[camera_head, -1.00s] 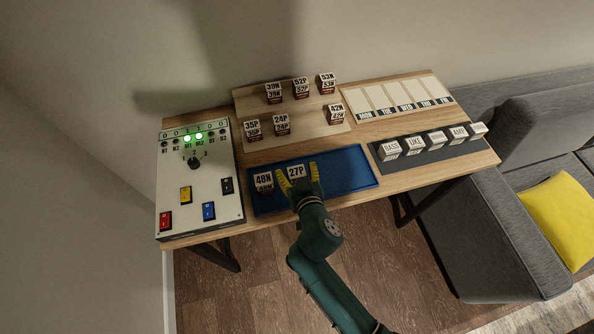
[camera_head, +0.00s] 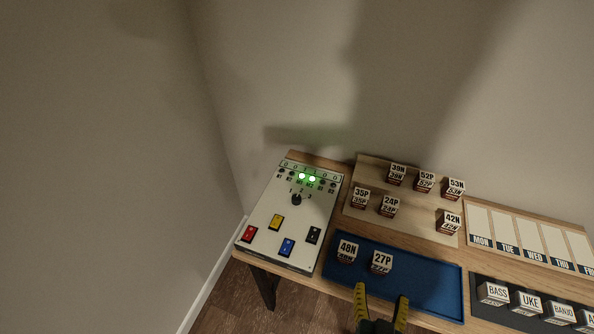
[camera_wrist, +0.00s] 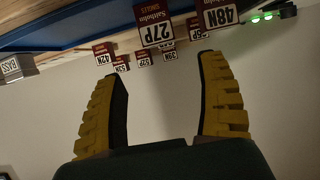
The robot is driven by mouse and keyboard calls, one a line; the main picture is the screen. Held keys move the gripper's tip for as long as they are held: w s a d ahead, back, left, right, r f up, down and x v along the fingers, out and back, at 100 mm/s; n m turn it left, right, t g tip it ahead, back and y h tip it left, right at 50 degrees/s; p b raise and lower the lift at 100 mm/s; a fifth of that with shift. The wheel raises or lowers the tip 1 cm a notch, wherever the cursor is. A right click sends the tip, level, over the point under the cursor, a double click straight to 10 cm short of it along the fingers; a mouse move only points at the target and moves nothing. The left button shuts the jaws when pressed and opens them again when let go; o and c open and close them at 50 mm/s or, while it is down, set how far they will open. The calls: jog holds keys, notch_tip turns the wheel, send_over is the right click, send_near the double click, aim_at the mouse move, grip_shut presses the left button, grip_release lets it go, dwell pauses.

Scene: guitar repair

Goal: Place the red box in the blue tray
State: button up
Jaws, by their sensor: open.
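The boxes are dark red with white number labels, and I cannot tell which one the task means. The 27P box (camera_head: 381,262) and the 48N box (camera_head: 347,250) stand upright in the blue tray (camera_head: 435,287). My gripper (camera_head: 381,296) is open and empty at the tray's front edge, just in front of the 27P box and apart from it. In the wrist view, upside down, the 27P box (camera_wrist: 156,30) shows beyond and between the open yellow fingers, and the 48N box (camera_wrist: 220,15) is to its right.
A wooden board (camera_head: 420,213) behind the tray holds several similar boxes, including 35P (camera_head: 360,198) and 42N (camera_head: 449,222). A switch panel (camera_head: 262,212) with two green lights is at left. A dark rack (camera_head: 485,308) with instrument-labelled boxes and a weekday board (camera_head: 508,232) are at right.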

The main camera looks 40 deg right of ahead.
jog(key=w+a+r+n+t+y, duration=0.2)
jog(key=w+a+r+t, duration=0.15)
jog(key=w+r, duration=0.4)
jog(key=w+a+r+n+t+y, duration=0.1)
jog(key=w+a+r+n+t, duration=0.25)
jog(key=r, duration=0.75)
jog(key=w+a+r+t+y, duration=0.2)
jog(key=w+a+r+t, duration=0.15)
jog(key=w+r, duration=0.45)
jog(key=a+r+n+t+y, duration=0.2)
jog(key=a+r+n+y, duration=0.1)
jog(key=a+r, duration=0.2)
jog(key=s+a+r+n+t+y, duration=0.1)
jog(key=a+r+n+t+y, duration=0.1)
jog(key=a+r, duration=0.3)
notch_tip(320, 180, up, 4)
jog(key=shift+s+r+n+y, duration=0.25)
jog(key=shift+n+y, duration=0.2)
jog(key=shift+y, duration=0.05)
jog(key=shift+a+t, duration=0.1)
jog(key=shift+t, duration=0.15)
